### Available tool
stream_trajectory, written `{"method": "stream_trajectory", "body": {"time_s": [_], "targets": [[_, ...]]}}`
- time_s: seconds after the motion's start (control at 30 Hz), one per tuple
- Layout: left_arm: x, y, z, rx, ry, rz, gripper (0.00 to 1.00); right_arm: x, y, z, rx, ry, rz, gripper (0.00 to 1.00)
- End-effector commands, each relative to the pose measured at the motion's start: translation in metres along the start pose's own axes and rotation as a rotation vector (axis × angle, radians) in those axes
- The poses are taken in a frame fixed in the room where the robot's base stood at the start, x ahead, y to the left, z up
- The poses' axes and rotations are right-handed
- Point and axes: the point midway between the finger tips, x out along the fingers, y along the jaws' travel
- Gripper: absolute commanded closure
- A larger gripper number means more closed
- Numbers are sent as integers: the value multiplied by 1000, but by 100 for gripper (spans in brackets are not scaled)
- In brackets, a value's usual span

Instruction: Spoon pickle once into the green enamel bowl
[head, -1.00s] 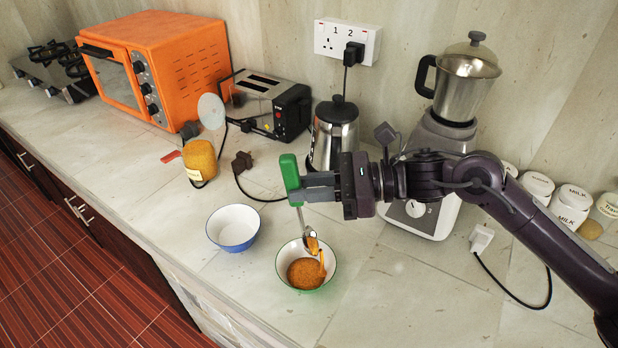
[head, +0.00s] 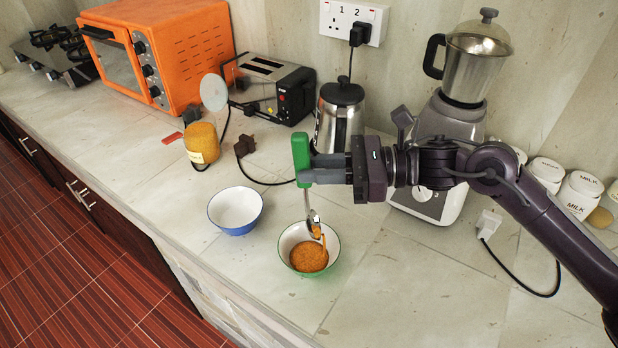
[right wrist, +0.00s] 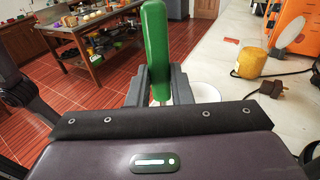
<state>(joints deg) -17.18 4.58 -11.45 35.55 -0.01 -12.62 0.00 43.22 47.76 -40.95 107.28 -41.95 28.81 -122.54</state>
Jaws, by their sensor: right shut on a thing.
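The green enamel bowl (head: 336,252), white inside with a green rim, stands on the counter and holds orange-brown pickle (head: 309,257). My right gripper (head: 305,170) is shut on the green handle of the spoon (head: 300,152) above this bowl. The spoon hangs steeply, its metal end (head: 314,222) over the bowl with some orange pickle on and below it. In the right wrist view the green handle (right wrist: 156,45) stands between the fingers. A jar of orange pickle (head: 202,145) stands further back, its round pale lid (head: 214,92) tilted up. My left gripper is not in view.
A blue bowl (head: 235,212), white inside, stands close left of the green bowl. Behind are a toaster (head: 268,88), a steel kettle (head: 338,125), a mixer grinder (head: 462,110) and an orange oven (head: 190,55). Cords lie on the counter.

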Motion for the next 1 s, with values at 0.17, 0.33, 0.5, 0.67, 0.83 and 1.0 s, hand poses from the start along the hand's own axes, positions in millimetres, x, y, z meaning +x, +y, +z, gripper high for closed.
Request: {"method": "stream_trajectory", "body": {"time_s": [0.17,0.33,0.5,0.67,0.83,1.0], "targets": [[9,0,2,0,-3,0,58,7,0,0,-7,49,4,100],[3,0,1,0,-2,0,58,26,0,-3,-7,192,2,100],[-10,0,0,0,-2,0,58,48,0,-4,-7,354,5,100],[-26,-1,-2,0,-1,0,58,71,0,-7,-8,528,4,100],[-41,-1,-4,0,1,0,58,93,1,-12,-6,697,3,100],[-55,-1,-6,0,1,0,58,112,1,-17,-4,840,4,100]]}}
